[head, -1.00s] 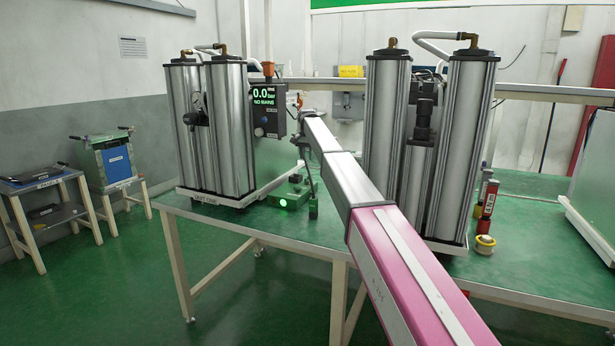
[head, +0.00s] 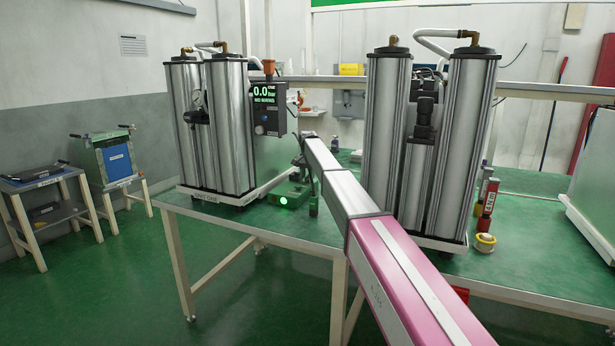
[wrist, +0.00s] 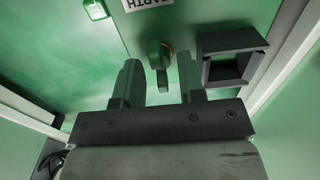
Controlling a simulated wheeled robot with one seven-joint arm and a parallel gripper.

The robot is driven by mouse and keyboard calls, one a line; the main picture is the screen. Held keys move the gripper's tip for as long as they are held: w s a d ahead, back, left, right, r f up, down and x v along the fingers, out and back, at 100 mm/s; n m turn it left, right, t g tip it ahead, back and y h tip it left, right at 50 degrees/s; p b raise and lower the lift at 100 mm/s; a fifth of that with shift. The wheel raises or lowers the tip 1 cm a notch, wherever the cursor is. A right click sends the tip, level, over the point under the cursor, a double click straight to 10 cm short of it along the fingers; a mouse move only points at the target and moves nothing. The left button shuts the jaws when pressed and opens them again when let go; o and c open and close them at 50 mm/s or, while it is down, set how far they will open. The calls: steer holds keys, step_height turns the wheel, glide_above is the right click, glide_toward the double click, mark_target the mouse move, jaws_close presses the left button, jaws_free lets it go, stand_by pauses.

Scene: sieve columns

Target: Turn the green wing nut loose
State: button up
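The green wing nut (wrist: 155,57) shows in the wrist view, with a brass-brown part (wrist: 168,52) beside it. It stands out from a green panel, under a white label that ends in "RTH". My gripper (wrist: 160,74) is open, with one finger to the left of the nut and one to the right. A gap shows on each side, so I see no grip on it. How deep the nut sits between the fingers is hard to tell. In the head view my arm hides most of the gripper, and I cannot make out the nut.
A dark square frame (wrist: 232,55) sits just right of the right finger. In the head view, silver columns (head: 208,130) with a display reading 0.0 stand on the left, and more columns (head: 385,140) on the right. A green box (head: 288,197) with a lit lamp sits between.

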jaws_close()
steer(key=shift+n, duration=0.4)
steer(key=n, duration=1.1)
steer(key=shift+n, duration=2.3)
steer(key=shift+r, duration=0.1)
